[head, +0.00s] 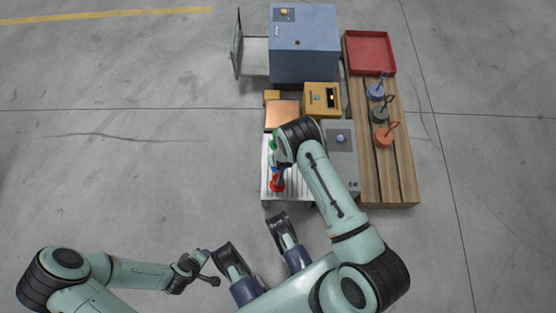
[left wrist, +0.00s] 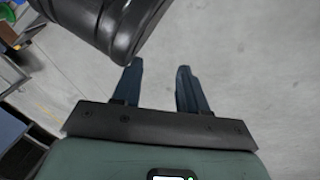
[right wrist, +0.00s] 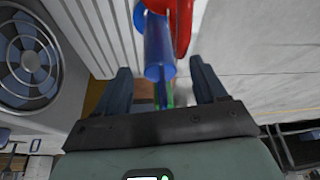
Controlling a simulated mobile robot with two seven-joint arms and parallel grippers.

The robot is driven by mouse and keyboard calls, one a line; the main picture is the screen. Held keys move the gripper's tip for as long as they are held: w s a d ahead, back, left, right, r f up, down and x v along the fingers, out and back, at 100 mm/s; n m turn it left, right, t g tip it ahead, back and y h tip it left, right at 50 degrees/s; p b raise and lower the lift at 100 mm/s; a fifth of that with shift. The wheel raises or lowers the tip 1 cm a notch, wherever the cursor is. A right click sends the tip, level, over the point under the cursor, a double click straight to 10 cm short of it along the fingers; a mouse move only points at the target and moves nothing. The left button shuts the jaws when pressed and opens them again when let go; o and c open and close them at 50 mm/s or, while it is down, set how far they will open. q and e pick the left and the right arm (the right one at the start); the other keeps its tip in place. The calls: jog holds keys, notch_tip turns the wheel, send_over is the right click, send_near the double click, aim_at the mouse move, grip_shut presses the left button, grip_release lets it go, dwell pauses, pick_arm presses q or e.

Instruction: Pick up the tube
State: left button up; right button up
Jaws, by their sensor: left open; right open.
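A blue tube (right wrist: 159,48) shows in the right wrist view, with a red part (right wrist: 181,22) beside its far end and a green part (right wrist: 166,98) beyond its near end. In the head view the red part (head: 277,185) lies on the ribbed light surface (head: 268,190), and my arm covers most of the rest. My right gripper (right wrist: 160,67) is open, its fingers apart on both sides of the tube's near end. I cannot tell the depth between them. My left gripper (left wrist: 160,68) is open and empty, low at the left of the head view (head: 206,268).
A blue-grey cabinet (head: 305,42) with an open door (head: 238,45) stands at the back. A yellow box (head: 322,98) and a copper-coloured plate (head: 282,115) are nearer. A wooden pallet (head: 405,175) at right bears a red tray (head: 369,53) and several ringed weights. The left floor is clear.

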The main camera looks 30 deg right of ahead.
jog(key=b+x, duration=0.1)
jog(key=x, duration=0.2)
jog(key=shift+f, duration=0.1)
pick_arm(q)
jog(key=s+f, duration=0.1)
jog(key=s+f+g, duration=0.1)
jog(key=s, duration=0.1)
jog(key=shift+a+f, duration=0.2)
jog(key=shift+f, duration=0.05)
pick_arm(e)
grip_shut()
pick_arm(q)
jog(key=shift+w+r, duration=0.1)
jog(key=shift+w, duration=0.05)
pick_arm(e)
jog(key=shift+r, duration=0.25)
